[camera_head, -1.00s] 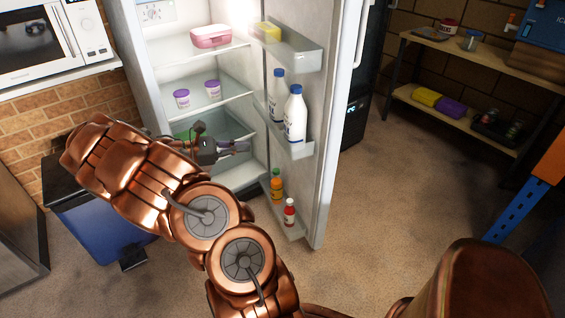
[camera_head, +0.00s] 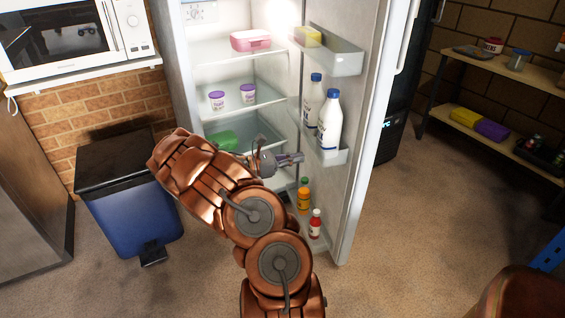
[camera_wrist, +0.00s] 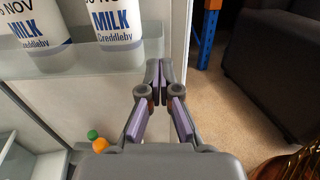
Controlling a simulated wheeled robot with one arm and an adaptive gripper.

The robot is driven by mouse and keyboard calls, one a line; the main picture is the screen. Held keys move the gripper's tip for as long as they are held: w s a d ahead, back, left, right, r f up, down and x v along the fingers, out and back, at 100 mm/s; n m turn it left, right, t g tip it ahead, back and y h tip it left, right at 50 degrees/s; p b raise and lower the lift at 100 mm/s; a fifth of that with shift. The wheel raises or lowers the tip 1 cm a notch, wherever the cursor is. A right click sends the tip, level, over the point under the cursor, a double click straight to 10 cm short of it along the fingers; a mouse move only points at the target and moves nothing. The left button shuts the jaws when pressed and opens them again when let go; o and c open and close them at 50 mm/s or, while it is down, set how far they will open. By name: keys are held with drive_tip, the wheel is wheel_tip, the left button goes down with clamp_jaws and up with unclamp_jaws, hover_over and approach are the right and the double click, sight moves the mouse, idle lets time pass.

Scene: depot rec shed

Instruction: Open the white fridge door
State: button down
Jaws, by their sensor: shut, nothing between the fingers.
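The white fridge (camera_head: 180,75) stands open in the head view, its lit shelves showing. Its door (camera_head: 362,140) is swung out to the right, with the inner side and door racks facing me. My gripper (camera_head: 300,158) is by the inner side of the door, below the rack with two milk bottles (camera_head: 330,118). In the wrist view my gripper (camera_wrist: 159,66) is shut and empty, its fingertips together in front of the door's inner face near the milk rack (camera_wrist: 85,60). Whether it touches the door I cannot tell.
A blue pedal bin (camera_head: 130,215) stands left of the fridge, below a microwave (camera_head: 75,40). Shelving (camera_head: 480,75) stands at the right. Inside are a pink box (camera_head: 250,40) and two tubs. The floor right of the door is clear.

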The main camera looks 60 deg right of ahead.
sight(323, 153)
drive_tip(key=shift+b+x, duration=0.3)
drive_tip(key=shift+x, duration=2.85)
